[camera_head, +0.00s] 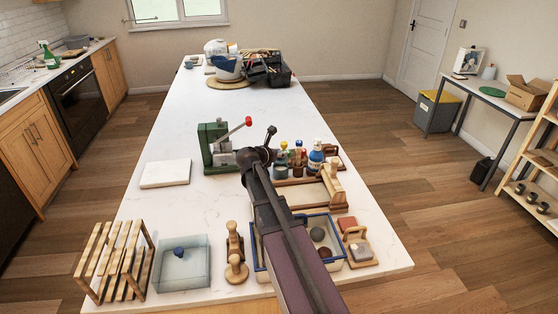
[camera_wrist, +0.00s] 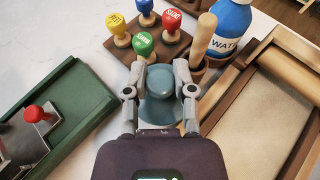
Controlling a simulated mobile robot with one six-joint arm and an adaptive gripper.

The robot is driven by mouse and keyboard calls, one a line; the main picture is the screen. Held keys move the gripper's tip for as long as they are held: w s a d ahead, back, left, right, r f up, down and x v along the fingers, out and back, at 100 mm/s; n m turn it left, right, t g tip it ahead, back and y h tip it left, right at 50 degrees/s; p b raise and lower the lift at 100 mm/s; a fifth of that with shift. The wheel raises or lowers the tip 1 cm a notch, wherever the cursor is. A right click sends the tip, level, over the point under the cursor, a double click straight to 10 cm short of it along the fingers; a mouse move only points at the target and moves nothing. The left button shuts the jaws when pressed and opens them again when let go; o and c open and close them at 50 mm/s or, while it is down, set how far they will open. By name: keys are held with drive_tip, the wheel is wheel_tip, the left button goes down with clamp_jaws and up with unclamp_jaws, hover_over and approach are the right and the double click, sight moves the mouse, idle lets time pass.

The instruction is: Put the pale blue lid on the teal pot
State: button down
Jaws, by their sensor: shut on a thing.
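My gripper (camera_wrist: 160,72) has its two fingers closed around a rounded blue-grey piece, which I take to be the pale blue lid (camera_wrist: 160,84). A wider round blue-grey surface shows just below it in the wrist view. I cannot tell whether that is part of the lid or the pot. In the head view the teal pot (camera_head: 281,172) stands on the counter in front of the stamps, just right of my arm's end. My arm hides the fingers and the lid there. Whether the lid touches the pot cannot be seen.
A stamp rack (camera_wrist: 113,48) stands beyond the gripper, with a blue bottle (camera_wrist: 232,30) to the right. A green press (camera_head: 216,150) stands left, and a wooden-framed tray (camera_wrist: 268,110) lies right. The counter around the white slab (camera_head: 166,173) is clear.

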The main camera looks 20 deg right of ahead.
sight(280, 159)
drive_tip(key=shift+w+d, duration=0.25)
drive_tip(key=shift+w+d+f+b, duration=0.2)
drive_tip(key=shift+f+b, duration=0.4)
drive_tip(key=shift+f, duration=0.05)
drive_tip(key=shift+f+b, duration=1.2)
drive_tip(key=shift+s, duration=0.1)
drive_tip(key=shift+c, duration=2.2)
unclamp_jaws()
drive_tip(key=shift+a, duration=0.1)
